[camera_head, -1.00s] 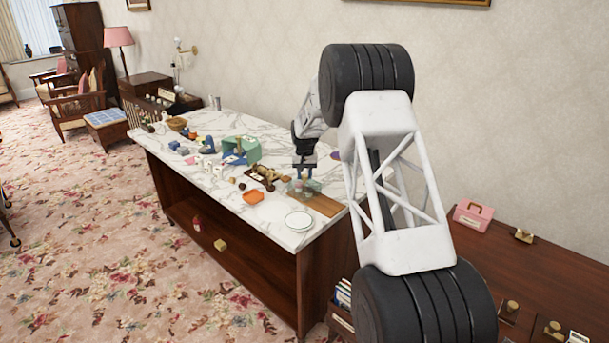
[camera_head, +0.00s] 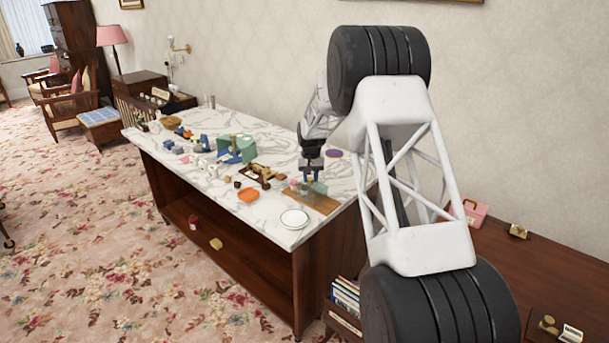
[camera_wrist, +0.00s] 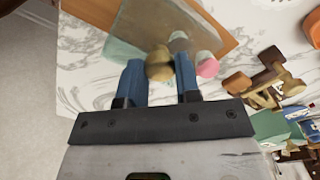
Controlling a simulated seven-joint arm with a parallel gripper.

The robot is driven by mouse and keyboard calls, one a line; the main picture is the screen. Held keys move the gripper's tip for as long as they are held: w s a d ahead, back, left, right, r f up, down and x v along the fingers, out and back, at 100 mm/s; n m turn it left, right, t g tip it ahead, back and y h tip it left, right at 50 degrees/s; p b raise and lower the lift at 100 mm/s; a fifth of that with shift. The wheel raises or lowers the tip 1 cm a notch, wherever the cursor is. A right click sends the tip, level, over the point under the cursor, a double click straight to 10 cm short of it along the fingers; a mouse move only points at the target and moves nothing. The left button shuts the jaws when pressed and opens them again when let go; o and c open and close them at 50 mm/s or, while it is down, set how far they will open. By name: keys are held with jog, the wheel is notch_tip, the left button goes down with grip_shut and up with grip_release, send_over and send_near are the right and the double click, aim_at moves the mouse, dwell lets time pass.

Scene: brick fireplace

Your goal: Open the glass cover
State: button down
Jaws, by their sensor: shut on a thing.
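The glass cover (camera_wrist: 152,32) is a see-through greenish sheet beside the knob, over the orange-brown board (camera_wrist: 217,22). In the head view the cover (camera_head: 319,187) is small and pale below the fingers. A pink-ended piece (camera_wrist: 207,66) and a pale round piece lie beside the knob. I cannot tell how far the cover is tilted.
A white plate (camera_head: 294,220) and an orange dish (camera_head: 248,195) stand close in front. A brown wooden contraption (camera_head: 262,173) and a green box (camera_head: 238,148) are to the left.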

jog(key=shift+s+d, duration=2)
jog(key=c, duration=0.8)
grip_release()
jog(key=shift+r, duration=0.15)
jog(key=shift+r, duration=3.8)
jog(key=shift+s, duration=0.1)
